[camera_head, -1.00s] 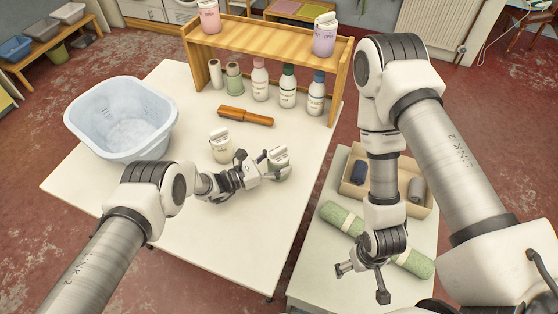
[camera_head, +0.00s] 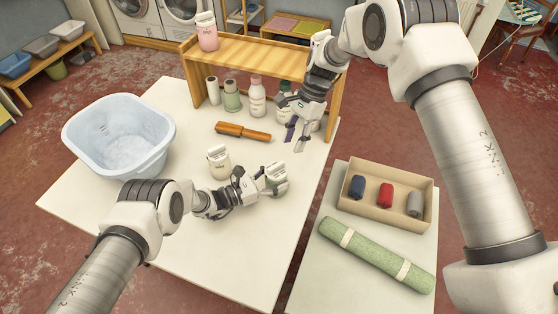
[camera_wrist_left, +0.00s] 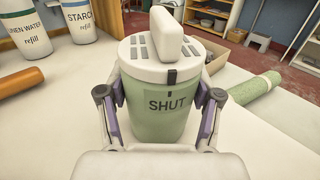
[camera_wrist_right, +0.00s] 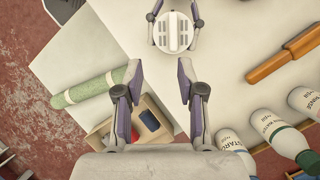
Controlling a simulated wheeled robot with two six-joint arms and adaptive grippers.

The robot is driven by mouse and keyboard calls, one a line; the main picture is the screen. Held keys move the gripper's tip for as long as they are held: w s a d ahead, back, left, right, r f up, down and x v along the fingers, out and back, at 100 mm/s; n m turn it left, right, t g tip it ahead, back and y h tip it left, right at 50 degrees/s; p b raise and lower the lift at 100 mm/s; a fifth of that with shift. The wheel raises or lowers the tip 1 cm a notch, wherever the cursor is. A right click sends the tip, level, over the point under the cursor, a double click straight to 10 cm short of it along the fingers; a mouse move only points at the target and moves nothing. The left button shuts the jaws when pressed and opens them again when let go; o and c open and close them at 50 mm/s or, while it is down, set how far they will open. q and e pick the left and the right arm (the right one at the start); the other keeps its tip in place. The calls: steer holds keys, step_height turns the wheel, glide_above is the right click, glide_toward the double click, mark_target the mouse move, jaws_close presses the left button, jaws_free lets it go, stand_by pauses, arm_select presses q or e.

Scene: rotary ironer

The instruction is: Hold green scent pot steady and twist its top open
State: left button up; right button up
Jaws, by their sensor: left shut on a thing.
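The green scent pot (camera_wrist_left: 162,105) stands upright on the table between the fingers of my left gripper (camera_wrist_left: 160,112), which is shut on its body. Its white slotted top (camera_wrist_left: 135,50) has a raised grip bar and is on the pot; the front reads SHUT. In the head view the pot (camera_head: 277,186) is partly hidden by my left gripper (camera_head: 268,180). My right gripper (camera_head: 294,135) is open and empty, above the table near the shelf. In the right wrist view the pot's top (camera_wrist_right: 173,32) shows ahead of the open right fingers (camera_wrist_right: 158,85).
A wooden shelf (camera_head: 262,58) with bottles beneath stands at the back. A blue tub (camera_head: 120,135) is at left. A side table holds a box (camera_head: 425,185) and green roll (camera_head: 375,255).

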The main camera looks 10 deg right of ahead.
mark_target(278, 164)
steer(key=shift+t, duration=0.3)
steer(key=x, duration=0.6)
steer(key=w+a+x, duration=0.1)
steer(key=x, duration=0.1)
steer(key=shift+a+f, duration=0.1)
steer(key=shift+f, duration=0.2)
jaws_close()
